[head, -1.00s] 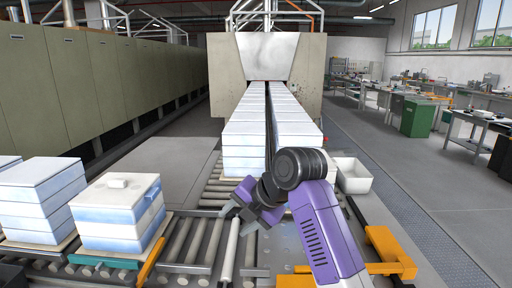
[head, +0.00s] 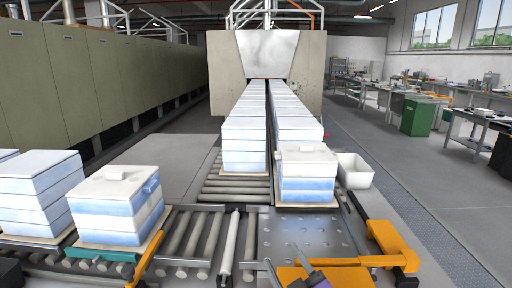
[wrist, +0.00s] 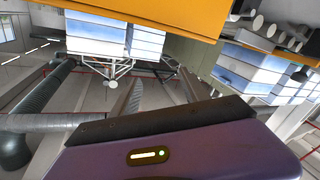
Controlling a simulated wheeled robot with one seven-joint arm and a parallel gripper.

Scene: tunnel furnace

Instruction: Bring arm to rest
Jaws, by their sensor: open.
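My gripper (wrist: 158,92) shows in the wrist view with its two grey fingers apart and nothing between them. In the head view only a small part of my arm (head: 312,277) shows at the bottom edge, low over the front of the conveyor. The gripper stands clear of the box stacks in the wrist view. The rest of my arm is outside the head view.
A white and blue box stack (head: 307,172) stands at the front of the right lane, before the furnace mouth. Another stack (head: 118,210) stands at left on rollers. An orange bracket (head: 390,244) and a white tub (head: 355,170) lie at right. The metal plate (head: 300,235) is clear.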

